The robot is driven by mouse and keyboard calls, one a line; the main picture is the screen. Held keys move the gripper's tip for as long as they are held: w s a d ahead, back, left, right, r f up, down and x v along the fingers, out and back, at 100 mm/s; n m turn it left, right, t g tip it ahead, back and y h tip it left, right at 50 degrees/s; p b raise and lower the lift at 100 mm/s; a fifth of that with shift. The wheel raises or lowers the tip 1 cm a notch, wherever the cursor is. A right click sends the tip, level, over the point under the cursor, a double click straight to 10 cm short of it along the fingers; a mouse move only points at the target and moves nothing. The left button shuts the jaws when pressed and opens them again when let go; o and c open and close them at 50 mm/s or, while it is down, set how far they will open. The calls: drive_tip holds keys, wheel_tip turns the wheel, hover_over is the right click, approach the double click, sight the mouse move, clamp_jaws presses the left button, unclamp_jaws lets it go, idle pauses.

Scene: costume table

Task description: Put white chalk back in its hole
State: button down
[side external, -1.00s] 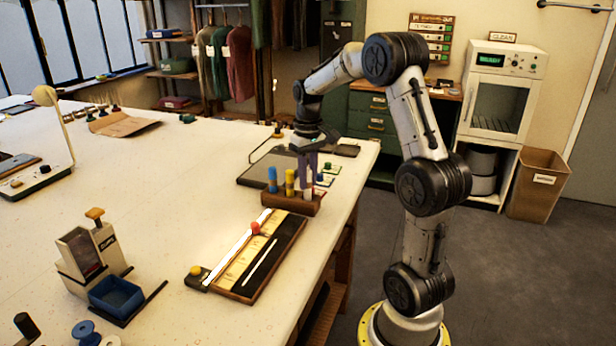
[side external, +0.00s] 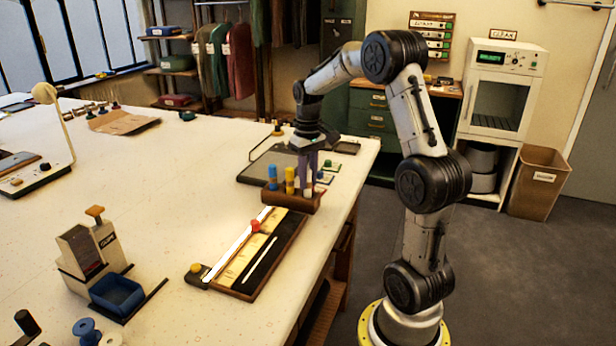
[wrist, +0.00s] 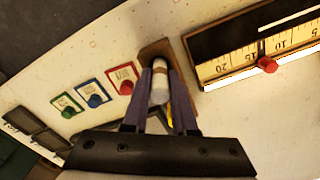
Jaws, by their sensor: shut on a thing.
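The white chalk (wrist: 160,92) stands between the two purple fingers of my gripper (wrist: 160,76) in the wrist view. My gripper (side external: 308,178) is shut on it, over the right end of the brown wooden chalk holder (side external: 289,205). The chalk looks upright and its lower end is at the holder's top. I cannot tell how deep it sits in its hole, as the fingers hide part of it. A blue chalk (side external: 272,178) and a yellow chalk (side external: 290,180) stand in the holder to the left. The holder's end (wrist: 153,48) also shows in the wrist view.
A ruler board (side external: 245,258) with a red knob (side external: 256,226) lies in front of the holder. A dark flat board (side external: 262,168) lies behind it. Cards with red (wrist: 125,87), blue (wrist: 95,101) and green (wrist: 67,113) knobs lie nearby.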

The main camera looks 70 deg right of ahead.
drive_tip(key=shift+f, duration=0.2)
drive_tip(key=c, duration=0.6)
unclamp_jaws()
drive_tip(key=shift+r, duration=0.15)
drive_tip(key=shift+r, duration=3.4)
